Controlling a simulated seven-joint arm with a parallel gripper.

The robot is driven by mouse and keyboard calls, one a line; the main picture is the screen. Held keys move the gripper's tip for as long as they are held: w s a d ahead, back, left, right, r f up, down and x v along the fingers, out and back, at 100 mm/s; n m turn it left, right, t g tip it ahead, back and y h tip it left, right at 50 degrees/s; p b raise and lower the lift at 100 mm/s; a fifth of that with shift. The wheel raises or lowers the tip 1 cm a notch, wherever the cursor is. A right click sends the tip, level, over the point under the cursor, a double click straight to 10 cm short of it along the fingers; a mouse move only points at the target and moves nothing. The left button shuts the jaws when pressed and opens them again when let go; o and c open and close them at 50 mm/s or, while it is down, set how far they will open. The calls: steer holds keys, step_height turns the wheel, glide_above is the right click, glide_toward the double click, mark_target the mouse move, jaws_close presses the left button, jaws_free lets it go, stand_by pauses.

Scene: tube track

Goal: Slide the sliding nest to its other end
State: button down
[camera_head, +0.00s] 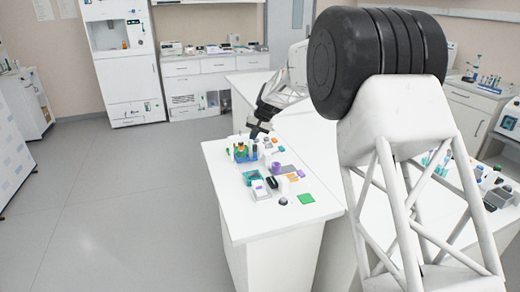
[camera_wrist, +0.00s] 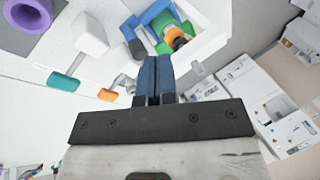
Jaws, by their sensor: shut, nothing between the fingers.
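A blue holder (camera_wrist: 150,13) with a green part (camera_wrist: 185,30) in it shows at the top of the wrist view. An orange-topped piece (camera_wrist: 176,38) stands in the green part. This is probably the sliding nest and its track, but I cannot tell them apart for certain. The blue holder also shows in the head view (camera_head: 244,157), at the far left of the near bench. My gripper (camera_wrist: 158,58) is shut and empty, its blue fingers side by side. The fingertips appear close to the near side of the blue holder; contact cannot be told. In the head view my gripper (camera_head: 257,133) is just above and right of it.
In the wrist view a teal bar (camera_wrist: 63,82), a white block (camera_wrist: 91,33), a purple ring (camera_wrist: 28,15) and an orange piece (camera_wrist: 107,95) lie left of the fingers.

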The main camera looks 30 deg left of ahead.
steer(key=s+d+m+t+y, duration=0.3)
steer(key=s+d+m+t, duration=0.1)
steer(key=d+m, duration=0.6)
steer(key=shift+d+m+t, duration=0.4)
steer(key=shift+d, duration=0.6)
steer(key=shift+x, duration=5.1)
steer(key=shift+w+a+r, duration=0.1)
steer(key=shift+w+a, duration=0.3)
steer(key=shift+a, duration=0.45)
steer(key=shift+w+a+r, duration=0.1)
steer(key=shift+w+a, duration=0.35)
steer(key=shift+a, duration=0.35)
steer(key=shift+w+a, duration=0.1)
steer(key=shift+a, duration=0.05)
